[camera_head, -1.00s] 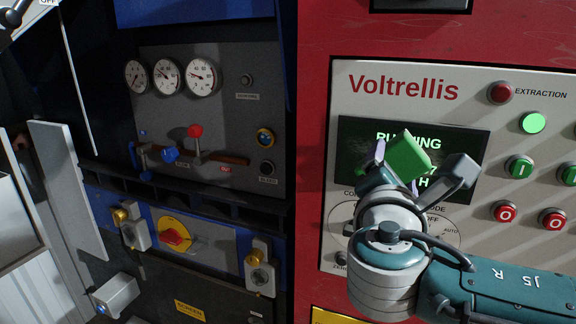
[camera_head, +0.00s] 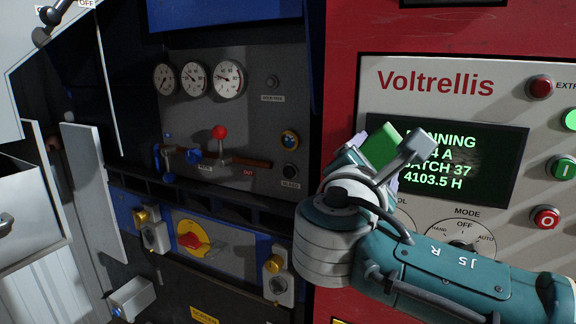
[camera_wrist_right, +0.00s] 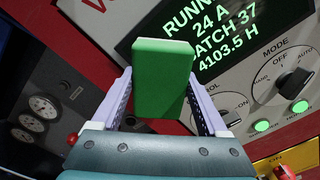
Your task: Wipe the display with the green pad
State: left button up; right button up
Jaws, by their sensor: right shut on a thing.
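The display (camera_head: 490,165) is a dark screen with green text on the pale Voltrellis panel. It also shows in the wrist view (camera_wrist_right: 232,62), upper right. My right gripper (camera_head: 376,160) is shut on the green pad (camera_head: 383,146), a small block held between two lilac fingers. In the head view the pad overlaps the display's left edge and hides the start of the text lines. In the wrist view the pad (camera_wrist_right: 162,78) covers the display's lower left edge. I cannot tell whether the pad touches the screen. My left gripper is not in view.
A mode knob (camera_head: 463,247) sits below the display. A red button (camera_head: 540,87) and green and red push buttons line its right side. Left of the red cabinet is a dark panel with gauges (camera_head: 196,79), a red-knobbed lever (camera_head: 220,133) and a yellow-red rotary switch (camera_head: 193,240).

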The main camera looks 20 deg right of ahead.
jog(key=shift+w+r, duration=0.1)
jog(key=shift+w, duration=0.1)
jog(key=shift+a, duration=0.15)
jog(key=shift+s+a+r+p, duration=0.1)
jog(key=shift+s+a+p, duration=0.15)
jog(key=shift+p, duration=0.1)
jog(key=p+v, duration=0.1)
jog(key=v, duration=0.2)
jog(key=shift+s+a, duration=0.3)
jog(key=shift+s+a+p, duration=0.3)
jog(key=shift+s+a, duration=0.15)
jog(key=shift+a, duration=0.05)
jog(key=shift+a, duration=0.1)
